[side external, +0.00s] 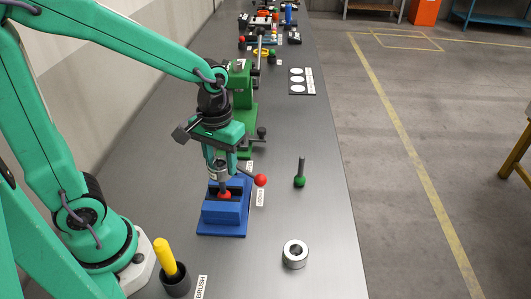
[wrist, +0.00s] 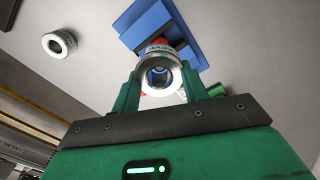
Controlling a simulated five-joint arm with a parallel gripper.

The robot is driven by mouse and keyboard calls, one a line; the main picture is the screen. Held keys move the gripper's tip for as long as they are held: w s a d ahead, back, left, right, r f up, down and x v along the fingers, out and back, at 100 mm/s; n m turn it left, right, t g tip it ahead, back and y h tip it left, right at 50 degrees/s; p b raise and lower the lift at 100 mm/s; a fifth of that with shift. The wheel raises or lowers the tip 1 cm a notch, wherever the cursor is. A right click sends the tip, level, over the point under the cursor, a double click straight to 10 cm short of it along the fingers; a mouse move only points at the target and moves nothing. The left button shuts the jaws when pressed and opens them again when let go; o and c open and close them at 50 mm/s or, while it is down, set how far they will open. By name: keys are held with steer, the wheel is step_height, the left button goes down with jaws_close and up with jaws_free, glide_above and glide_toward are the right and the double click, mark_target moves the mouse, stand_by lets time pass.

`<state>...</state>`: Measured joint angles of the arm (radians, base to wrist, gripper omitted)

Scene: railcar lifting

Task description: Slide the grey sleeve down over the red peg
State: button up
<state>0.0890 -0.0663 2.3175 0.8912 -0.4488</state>
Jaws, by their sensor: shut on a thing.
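My gripper (side external: 217,158) points down over the blue fixture (side external: 223,212), shut on the grey sleeve. In the wrist view, the sleeve (wrist: 146,78) is a metal ring with a printed label, held between the two green fingers of my gripper (wrist: 163,80). In the side view, a red part, seemingly the peg (side external: 225,195), shows low in the blue fixture, below the sleeve. A bit of red also shows behind the sleeve's rim in the wrist view. Most of the peg is hidden, and I cannot tell whether the sleeve is around it.
A loose metal ring (side external: 295,254) lies at the front right. A green-based pin (side external: 299,178) stands right of the fixture. A red-knobbed lever (side external: 261,180) sticks out close by. A cup with a yellow handle (side external: 166,258) is front left. A green machine (side external: 241,95) stands behind.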

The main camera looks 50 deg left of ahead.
mark_target(224, 191)
steer(key=shift+f, duration=3.05)
stand_by(2.8)
steer(key=o, duration=1.3)
steer(key=shift+r, duration=0.1)
steer(key=shift+r, duration=3.8)
